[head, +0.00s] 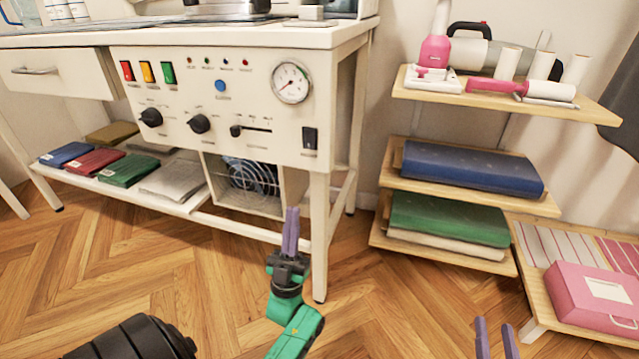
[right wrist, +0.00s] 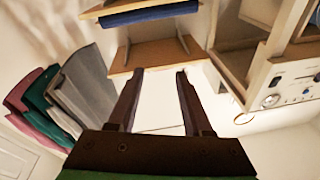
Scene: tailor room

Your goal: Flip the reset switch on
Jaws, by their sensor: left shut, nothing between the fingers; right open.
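A white control panel (head: 225,100) under the worktop carries the switches. A dark rocker switch (head: 310,138) sits at its right end, below a round gauge. Red (head: 127,70), yellow (head: 147,72) and green (head: 168,72) rocker switches stand in a row at its left. Labels are too small to read, so I cannot tell which is the reset switch. My left gripper (head: 291,210) is shut and empty, pointing up, below the panel and apart from it. My right gripper (head: 497,322) is open and empty at the bottom right; it also shows in the right wrist view (right wrist: 160,72).
The panel also has a blue button (head: 220,86), dark knobs (head: 198,123), a slider (head: 250,129) and the gauge (head: 291,82). A front table leg (head: 319,240) stands right of my left gripper. Shelves (head: 470,190) with fabric and a pink box (head: 595,295) are at right.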

